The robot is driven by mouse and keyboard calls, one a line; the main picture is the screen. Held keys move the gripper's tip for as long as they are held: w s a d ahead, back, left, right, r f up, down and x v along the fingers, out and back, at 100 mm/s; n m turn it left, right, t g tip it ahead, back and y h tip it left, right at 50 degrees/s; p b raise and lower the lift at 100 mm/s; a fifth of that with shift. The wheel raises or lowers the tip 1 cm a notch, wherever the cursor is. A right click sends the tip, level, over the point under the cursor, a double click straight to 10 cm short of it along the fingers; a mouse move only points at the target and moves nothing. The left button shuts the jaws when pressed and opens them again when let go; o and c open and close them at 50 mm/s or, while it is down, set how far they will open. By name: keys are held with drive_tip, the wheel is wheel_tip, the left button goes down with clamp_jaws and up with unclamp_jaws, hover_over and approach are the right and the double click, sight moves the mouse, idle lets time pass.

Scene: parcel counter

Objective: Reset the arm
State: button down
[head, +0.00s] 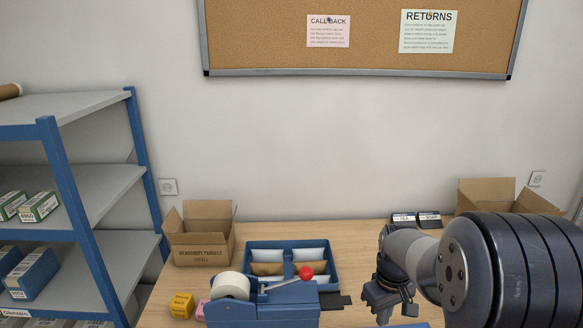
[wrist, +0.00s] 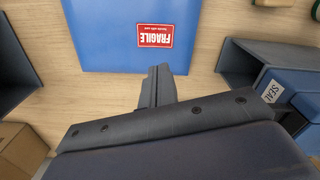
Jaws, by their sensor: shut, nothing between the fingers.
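My gripper (head: 392,302) hangs over the right part of the wooden counter (head: 352,262), at the end of my bent arm. In the wrist view its fingers (wrist: 158,88) are together with nothing between them. Their tips point toward a blue flat-topped thing (wrist: 100,40) with a red FRAGILE label (wrist: 155,36). I cannot tell how high the fingers are above the counter.
A tape dispenser (head: 262,305) with a red-knobbed lever and a blue divided tray (head: 327,252) stand left of my gripper. Open cardboard boxes stand at the back left (head: 200,248) and back right (head: 490,193).

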drive_tip(key=shift+r+n, duration=0.1)
drive_tip(key=shift+n, duration=0.4)
